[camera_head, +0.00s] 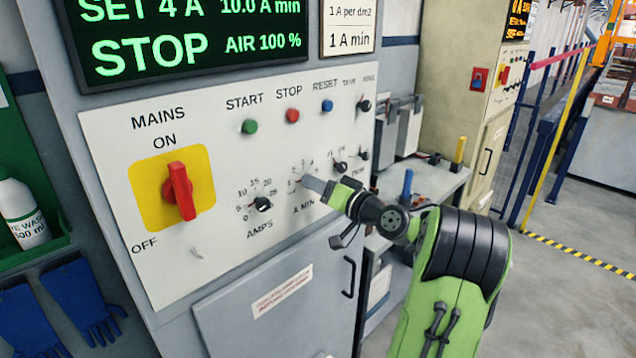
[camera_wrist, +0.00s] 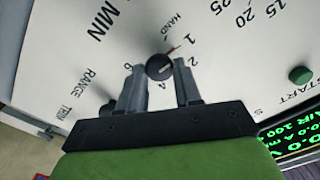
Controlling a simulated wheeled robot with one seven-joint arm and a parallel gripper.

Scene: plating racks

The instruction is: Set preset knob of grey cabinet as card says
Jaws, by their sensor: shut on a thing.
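The grey cabinet (camera_head: 225,300) has a white control panel (camera_head: 110,140). Its A MIN knob (camera_wrist: 159,67) is round and dark, with a dial marked HAND, 1, 2, 4 and 6. A thin red line shows at its edge, near HAND and 1; the exact setting is hard to read. My gripper (camera_wrist: 159,72) is shut on this knob, one grey finger on each side. In the head view, my gripper (camera_head: 312,184) hides most of the knob. A card (camera_head: 348,27) above reads "1 A per dm2" and "1 A min"; its top is cut off.
Close by are the AMPS knob (camera_head: 263,204), small knobs at right (camera_head: 340,167), and START (camera_head: 249,127), STOP (camera_head: 292,115) and RESET (camera_head: 327,105) buttons. The red mains switch (camera_head: 180,190) is at left. A green display (camera_head: 180,40) reads "SET 4 A", "STOP".

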